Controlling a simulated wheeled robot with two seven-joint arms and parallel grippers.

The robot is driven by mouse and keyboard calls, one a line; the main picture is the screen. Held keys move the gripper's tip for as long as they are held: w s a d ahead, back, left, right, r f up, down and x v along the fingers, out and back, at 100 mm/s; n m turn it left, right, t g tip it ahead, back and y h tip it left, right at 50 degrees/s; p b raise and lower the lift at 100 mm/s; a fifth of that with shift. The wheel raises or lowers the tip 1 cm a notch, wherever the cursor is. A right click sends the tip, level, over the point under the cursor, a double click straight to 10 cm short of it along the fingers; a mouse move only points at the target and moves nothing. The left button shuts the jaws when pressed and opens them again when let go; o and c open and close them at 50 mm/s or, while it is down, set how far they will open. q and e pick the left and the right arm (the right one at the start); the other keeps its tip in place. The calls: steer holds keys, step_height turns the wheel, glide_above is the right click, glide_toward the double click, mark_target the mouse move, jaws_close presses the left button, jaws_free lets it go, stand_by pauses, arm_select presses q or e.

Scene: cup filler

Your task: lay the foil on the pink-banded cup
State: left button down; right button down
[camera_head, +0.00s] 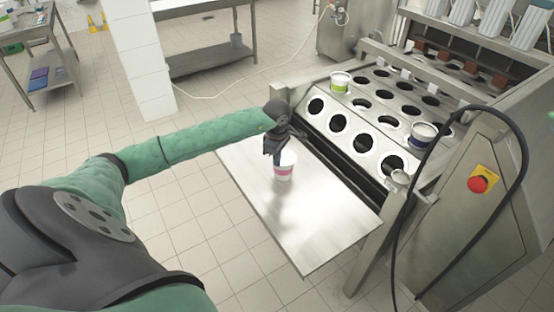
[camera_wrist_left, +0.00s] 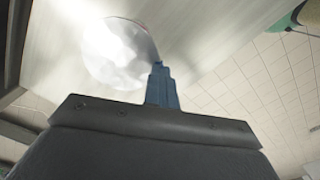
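The pink-banded cup (camera_head: 283,173) stands upright on the metal table (camera_head: 330,222). My left gripper (camera_head: 274,158) is at its top, its fingers pointing down. The foil (camera_wrist_left: 115,52) is a pale, faceted disc in the left wrist view, with a bit of pink at its far edge. The gripper's fingertips (camera_wrist_left: 157,68) are close together at the foil's right edge and look shut on it. The foil lies over the cup's mouth or just above; I cannot tell if it touches the rim. My right gripper is out of view.
A filling machine with rows of round holes (camera_head: 362,143) stands right of the table. A green-banded cup (camera_head: 340,82) and a blue-banded cup (camera_head: 423,134) sit in it. A black cable (camera_head: 524,165) loops at the right. The front of the table is clear.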

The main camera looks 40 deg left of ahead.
arm_select(q)
steer(key=shift+f+b, duration=0.1)
steer(key=shift+b, duration=0.2)
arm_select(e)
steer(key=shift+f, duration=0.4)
arm_select(q)
steer(key=c, duration=2.1)
jaws_free()
steer(key=o, duration=0.4)
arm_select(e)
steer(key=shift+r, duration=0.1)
